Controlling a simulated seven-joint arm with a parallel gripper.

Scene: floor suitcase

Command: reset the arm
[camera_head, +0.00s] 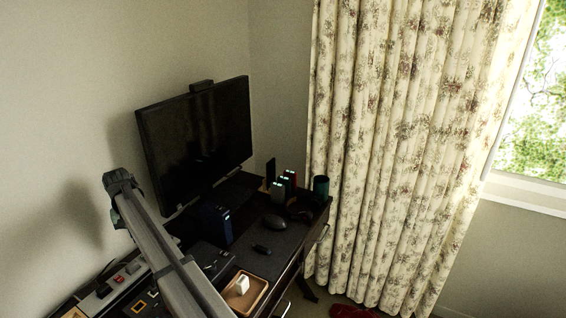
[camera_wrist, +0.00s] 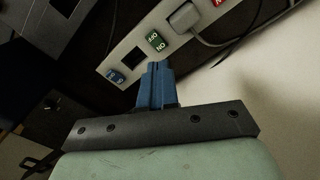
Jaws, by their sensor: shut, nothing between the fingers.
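My gripper (camera_wrist: 158,68) shows in the wrist view with its two blue fingers pressed together, shut and empty. Its tips are in front of the pale edge of a power strip (camera_wrist: 140,62), near a green switch marked ON and OFF (camera_wrist: 156,42). I cannot tell whether they touch it. In the head view my grey arm reaches up along the left side of the desk, and the gripper cannot be made out there. The strip with its switches (camera_head: 103,291) lies at the lower left in the head view.
A blue label (camera_wrist: 116,77) and a grey plug with a cable (camera_wrist: 185,18) are on the strip. The dark desk holds a monitor (camera_head: 197,135), a mouse (camera_head: 273,222), a cup (camera_head: 321,187) and a wooden tray (camera_head: 245,294). The wall is close on the left; a floral curtain (camera_head: 400,150) hangs right.

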